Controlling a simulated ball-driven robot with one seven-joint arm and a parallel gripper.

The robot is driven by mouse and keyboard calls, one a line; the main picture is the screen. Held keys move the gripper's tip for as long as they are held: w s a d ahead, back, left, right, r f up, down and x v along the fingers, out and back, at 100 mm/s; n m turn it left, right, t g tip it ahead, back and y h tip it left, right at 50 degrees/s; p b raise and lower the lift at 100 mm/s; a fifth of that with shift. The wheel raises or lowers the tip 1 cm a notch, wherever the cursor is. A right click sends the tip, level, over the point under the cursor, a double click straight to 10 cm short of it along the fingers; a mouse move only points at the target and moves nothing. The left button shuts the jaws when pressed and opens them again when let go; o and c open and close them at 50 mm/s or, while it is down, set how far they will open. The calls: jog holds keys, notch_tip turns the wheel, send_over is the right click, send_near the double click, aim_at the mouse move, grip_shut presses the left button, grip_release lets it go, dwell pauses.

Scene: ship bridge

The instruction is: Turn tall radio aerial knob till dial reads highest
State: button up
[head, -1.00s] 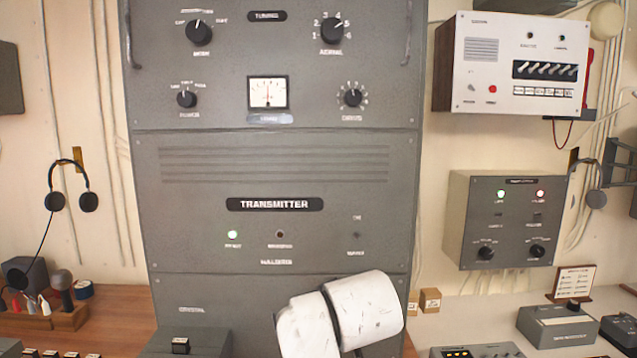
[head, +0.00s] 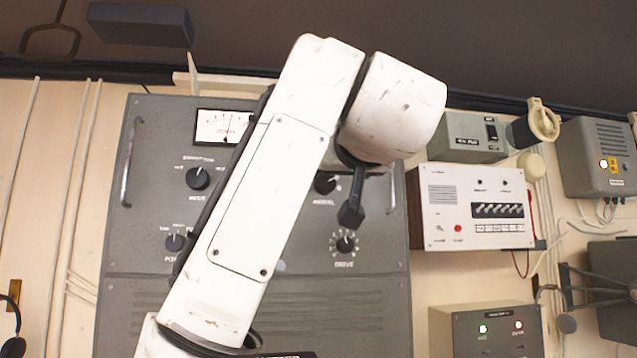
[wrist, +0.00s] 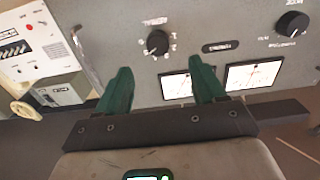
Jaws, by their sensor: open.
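The tall grey radio cabinet (head: 350,300) stands ahead. Its black aerial knob (head: 325,183) shows beside my arm in the head view, partly covered. In the upside-down wrist view the aerial knob (wrist: 157,43) stands in its ring of numbers, ahead of the gap between my fingers. My gripper (wrist: 160,72) is open and empty, its green fingers apart from the knob. Two white dials (wrist: 178,88) (wrist: 253,75) sit side by side; a finger partly covers one. In the head view one dial (head: 222,127) shows, its needle near the middle; my arm hides the other. Exact readings are too small to tell.
Other black knobs, the mode knob (head: 198,178) and one lower right (head: 345,243), are on the same panel. A handle (head: 127,170) runs along the left edge. A white box with switches (head: 475,207) hangs at the right of the cabinet.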

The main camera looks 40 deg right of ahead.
jog(key=r+p+x, duration=0.1)
jog(key=p+x, duration=0.3)
jog(key=x, duration=0.6)
jog(key=shift+d, duration=0.3)
jog(key=shift+c, duration=0.2)
jog(key=c, duration=1)
